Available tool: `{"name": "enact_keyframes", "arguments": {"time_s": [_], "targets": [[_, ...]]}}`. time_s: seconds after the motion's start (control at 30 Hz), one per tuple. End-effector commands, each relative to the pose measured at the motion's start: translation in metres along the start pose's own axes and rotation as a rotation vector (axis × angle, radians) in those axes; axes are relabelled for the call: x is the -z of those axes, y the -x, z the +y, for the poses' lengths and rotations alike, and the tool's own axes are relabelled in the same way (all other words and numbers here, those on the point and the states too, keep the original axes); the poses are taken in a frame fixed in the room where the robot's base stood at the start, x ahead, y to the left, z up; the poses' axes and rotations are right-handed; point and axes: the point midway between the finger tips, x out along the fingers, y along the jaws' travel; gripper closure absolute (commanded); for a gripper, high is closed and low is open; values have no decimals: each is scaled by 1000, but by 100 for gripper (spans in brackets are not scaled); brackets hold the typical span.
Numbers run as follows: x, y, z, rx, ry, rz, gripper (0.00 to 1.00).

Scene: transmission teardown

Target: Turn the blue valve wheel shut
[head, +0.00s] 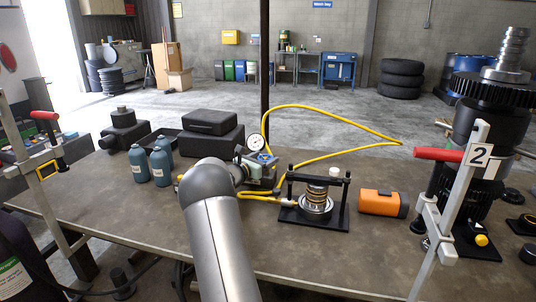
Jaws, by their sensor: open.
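The blue valve wheel (267,158) is a small blue patch at the middle of the bench, just below a round white pressure gauge (256,142). My arm reaches up from the bottom of the picture and bends toward it. My gripper (257,167) is at the far end of the arm, close beside the wheel and the grey valve fittings. It is open. Its fingers are small and partly hidden, so I cannot tell whether they touch the wheel or stand around it.
A yellow hose (335,118) loops from the valve across the bench (365,250). A black press frame (318,212) with a coil spring and an orange device (383,203) stand to the right. Blue bottles (160,165) and black cases (212,122) are to the left.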

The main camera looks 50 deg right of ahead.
Motion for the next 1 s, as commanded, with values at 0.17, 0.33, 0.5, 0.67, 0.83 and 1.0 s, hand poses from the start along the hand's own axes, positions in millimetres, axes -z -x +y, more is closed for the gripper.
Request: {"name": "enact_keyframes", "arguments": {"time_s": [0.17, 0.33, 0.5, 0.67, 0.83, 1.0], "targets": [[0, -20, 0, 1, -1, 0, 33], [0, -26, 0, 0, -1, 0, 33], [0, -26, 0, 0, -1, 0, 33], [0, -26, 0, 0, -1, 0, 65], [-1, -26, 1, 12, 0, -1, 65], [-3, -26, 0, 101, 0, -3, 65]]}}
